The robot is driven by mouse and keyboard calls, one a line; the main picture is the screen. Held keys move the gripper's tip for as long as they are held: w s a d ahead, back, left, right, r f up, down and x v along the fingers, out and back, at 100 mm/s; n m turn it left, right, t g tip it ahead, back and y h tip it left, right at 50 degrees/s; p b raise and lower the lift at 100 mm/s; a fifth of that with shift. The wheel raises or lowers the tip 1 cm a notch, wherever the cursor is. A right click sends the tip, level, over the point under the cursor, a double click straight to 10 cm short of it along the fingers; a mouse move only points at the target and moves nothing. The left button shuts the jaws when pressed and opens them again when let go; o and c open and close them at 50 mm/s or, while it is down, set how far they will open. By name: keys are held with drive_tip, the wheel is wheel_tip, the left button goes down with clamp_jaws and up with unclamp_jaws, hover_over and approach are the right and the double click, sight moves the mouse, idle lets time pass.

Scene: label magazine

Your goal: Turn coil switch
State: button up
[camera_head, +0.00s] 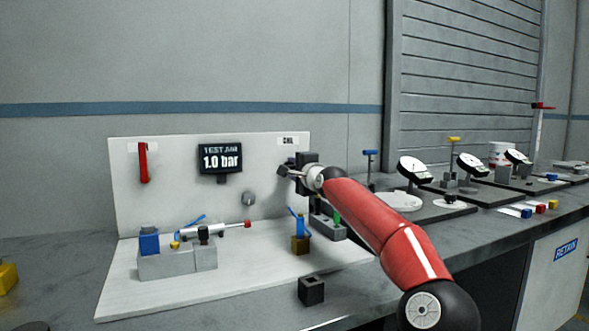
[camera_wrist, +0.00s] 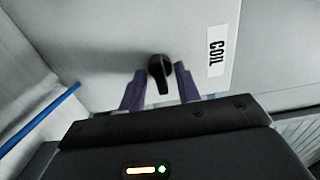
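The coil switch (camera_wrist: 159,72) is a black knob on the pale panel in the wrist view. It is beside a white label reading COIL (camera_wrist: 216,50). My gripper (camera_wrist: 159,90) has its two purple fingers apart, one on each side of the knob's handle. A gap shows between the handle and each finger. In the head view my gripper (camera_head: 284,172) is at the right part of the upright white panel (camera_head: 180,180), below the small label. The coil switch is hidden behind my gripper there.
A display reading 1.0 bar (camera_head: 220,158), a red handle (camera_head: 143,163) and a round grey knob (camera_head: 248,198) are on the panel. A grey fixture (camera_head: 178,262), a blue-and-brass part (camera_head: 300,235) and a black block (camera_head: 312,290) stand below. A blue tube (camera_wrist: 38,120) runs left of my gripper.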

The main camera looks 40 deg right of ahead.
clamp_jaws()
drive_tip(key=n+b, duration=0.2)
drive_tip(key=n, duration=0.2)
drive_tip(key=shift+f+n+b, duration=0.15)
drive_tip(key=shift+n+b, duration=1)
drive_tip(key=shift+n, duration=1.15)
unclamp_jaws()
